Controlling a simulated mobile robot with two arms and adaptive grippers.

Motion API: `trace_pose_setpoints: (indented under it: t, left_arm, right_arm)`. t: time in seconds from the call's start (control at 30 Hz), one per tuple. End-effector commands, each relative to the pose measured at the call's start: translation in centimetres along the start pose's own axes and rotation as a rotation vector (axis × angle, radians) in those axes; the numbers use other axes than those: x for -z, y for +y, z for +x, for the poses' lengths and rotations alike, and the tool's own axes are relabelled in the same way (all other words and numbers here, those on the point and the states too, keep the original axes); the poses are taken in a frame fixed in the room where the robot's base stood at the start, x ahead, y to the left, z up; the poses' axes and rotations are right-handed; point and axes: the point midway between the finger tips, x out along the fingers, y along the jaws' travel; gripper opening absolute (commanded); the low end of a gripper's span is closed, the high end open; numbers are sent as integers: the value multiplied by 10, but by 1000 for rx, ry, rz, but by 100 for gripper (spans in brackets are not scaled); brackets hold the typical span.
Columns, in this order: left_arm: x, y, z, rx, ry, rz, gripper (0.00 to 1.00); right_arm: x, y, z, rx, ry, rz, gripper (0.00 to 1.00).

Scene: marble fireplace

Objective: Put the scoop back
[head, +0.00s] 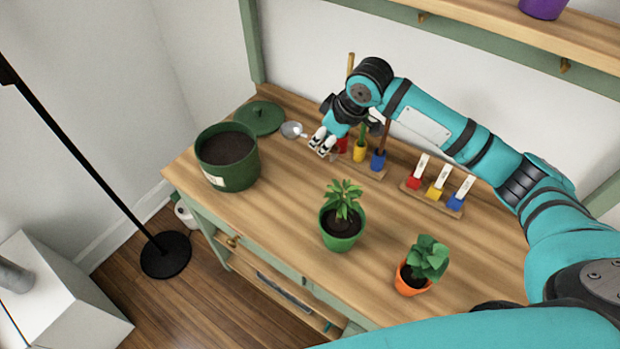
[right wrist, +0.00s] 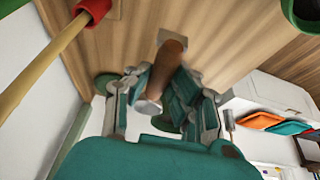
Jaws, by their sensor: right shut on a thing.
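My right gripper (head: 323,142) is shut on the scoop (head: 291,130), above the table's back part. The scoop's silver round bowl sticks out to the left of the fingers; its handle is mostly hidden in the head view. In the right wrist view a brown wooden handle with a metal end (right wrist: 170,62) lies between the fingers (right wrist: 165,105). Just right of the gripper a wooden rack (head: 375,174) has red, yellow and blue holders with upright handles; the gripper partly hides it. My left gripper is not in view.
A green pot of soil (head: 227,177) stands at left, a green lid (head: 260,118) behind it. A green potted plant (head: 342,230) and an orange potted plant (head: 410,282) stand in front. A label rack (head: 432,196) is at right.

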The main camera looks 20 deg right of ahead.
Motion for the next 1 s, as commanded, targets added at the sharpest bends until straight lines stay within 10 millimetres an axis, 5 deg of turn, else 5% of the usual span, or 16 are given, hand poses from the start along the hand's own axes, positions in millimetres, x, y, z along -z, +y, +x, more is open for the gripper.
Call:
trace_pose_setpoints:
  t: [0.1, 0.43, 1.0]
  left_arm:
    - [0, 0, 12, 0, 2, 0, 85]
    - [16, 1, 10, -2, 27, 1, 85]
    - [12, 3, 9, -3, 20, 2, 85]
  right_arm:
    - [-5, 0, 12, -1, 1, 0, 0]
    - [-27, -2, 58, 1, -3, 1, 0]
    - [-45, -2, 102, -1, 1, -1, 0]
